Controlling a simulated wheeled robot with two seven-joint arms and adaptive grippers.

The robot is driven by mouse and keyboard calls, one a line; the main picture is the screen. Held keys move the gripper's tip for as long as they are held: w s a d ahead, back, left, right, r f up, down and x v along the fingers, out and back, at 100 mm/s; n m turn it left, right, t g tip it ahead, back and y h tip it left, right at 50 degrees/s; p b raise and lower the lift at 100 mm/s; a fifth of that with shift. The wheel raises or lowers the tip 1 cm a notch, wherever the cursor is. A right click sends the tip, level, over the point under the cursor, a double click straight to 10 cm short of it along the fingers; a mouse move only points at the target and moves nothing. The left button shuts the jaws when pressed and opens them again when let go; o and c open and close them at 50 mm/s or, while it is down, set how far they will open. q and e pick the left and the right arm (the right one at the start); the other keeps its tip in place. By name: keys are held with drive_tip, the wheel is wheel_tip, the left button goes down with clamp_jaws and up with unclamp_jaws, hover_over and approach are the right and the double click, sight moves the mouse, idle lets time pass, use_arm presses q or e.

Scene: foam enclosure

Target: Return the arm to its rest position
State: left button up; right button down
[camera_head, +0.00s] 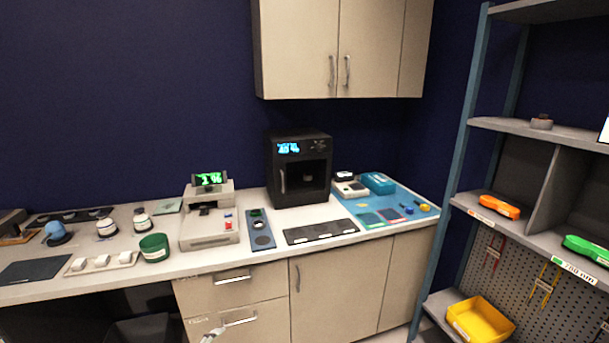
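A small light grey tip, probably my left gripper (212,335), shows at the bottom edge in front of the lower drawer. Too little of it is in view to tell whether it is open or shut. It appears clear of the drawer fronts and well below the countertop. My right gripper is not in view.
The white counter (330,258) holds a grey machine (208,228), a black oven-like unit (299,170), a green cup (154,247) and a blue mat (395,197). Shelving (468,130) stands at right, with a yellow bin (480,320) low down.

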use_arm(q)
drive_tip(key=s+a+f+n+g+y, duration=0.25)
drive_tip(key=s+f+n, duration=0.25)
drive_tip(key=s+f, duration=0.7)
drive_tip(key=s+a+f+n+g+y, duration=0.15)
drive_tip(key=s+f+n+y, duration=0.25)
drive_tip(key=s+f, duration=0.75)
drive_tip(key=s+d+f+n+g, duration=0.1)
drive_tip(key=s+f, duration=0.3)
drive_tip(key=s, duration=0.7)
drive_tip(key=s+d+f+n+g, duration=0.2)
drive_tip(key=s+f+g, duration=0.2)
drive_tip(key=s, duration=0.7)
drive_tip(key=s+d+f+n+g, duration=0.2)
drive_tip(key=s+f+g, duration=0.1)
drive_tip(key=s, duration=0.8)
drive_tip(key=shift+s+d+f, duration=0.15)
drive_tip(key=shift+d+f, duration=0.05)
drive_tip(key=shift+f, duration=0.55)
drive_tip(key=shift+y, duration=0.25)
